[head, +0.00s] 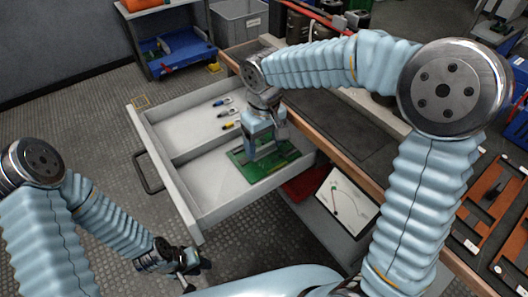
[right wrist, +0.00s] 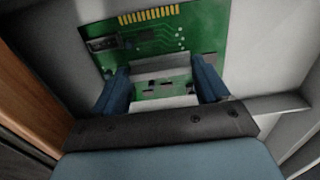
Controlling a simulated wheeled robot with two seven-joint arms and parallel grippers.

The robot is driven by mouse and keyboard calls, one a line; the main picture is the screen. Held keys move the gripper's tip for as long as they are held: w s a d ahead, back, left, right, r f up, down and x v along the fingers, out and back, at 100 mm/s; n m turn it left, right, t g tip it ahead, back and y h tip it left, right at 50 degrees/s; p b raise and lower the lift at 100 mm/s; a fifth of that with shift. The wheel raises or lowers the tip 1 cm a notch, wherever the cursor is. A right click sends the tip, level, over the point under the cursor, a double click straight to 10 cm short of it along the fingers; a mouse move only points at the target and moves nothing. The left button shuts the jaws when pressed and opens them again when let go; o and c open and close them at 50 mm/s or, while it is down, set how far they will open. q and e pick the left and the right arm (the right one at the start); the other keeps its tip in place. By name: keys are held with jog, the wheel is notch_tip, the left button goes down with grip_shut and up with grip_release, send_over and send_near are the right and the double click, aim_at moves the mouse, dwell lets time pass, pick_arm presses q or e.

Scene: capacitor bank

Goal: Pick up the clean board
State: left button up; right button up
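The green circuit board (head: 262,165) lies flat in the open grey drawer (head: 163,165), towards its right end. It has gold contacts along one edge and fills the top of the right wrist view (right wrist: 160,38). My right gripper (head: 265,150) points down over the board. In the right wrist view its two blue fingers (right wrist: 162,78) stand apart, on either side of a pale grey raised part (right wrist: 163,66) on the board. Whether they press on it I cannot tell. My left gripper (head: 190,278) hangs low at the left, away from the drawer; its fingertips are small and dark.
Several small parts with coloured ends (head: 227,113) lie in the drawer's far compartment. The drawer walls stand close around the board. A wooden-edged bench (head: 335,150) runs along the right. A tablet-like panel (head: 347,200) and a red item (head: 303,186) lie below it.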

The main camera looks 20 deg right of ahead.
jog(key=c, duration=0.4)
jog(key=shift+r, duration=0.1)
jog(key=shift+r, duration=0.25)
notch_tip(320, 180, up, 2)
jog(key=shift+r, duration=0.1)
jog(key=a+r+p, duration=0.1)
jog(key=a+r, duration=0.9)
jog(key=a, duration=0.4)
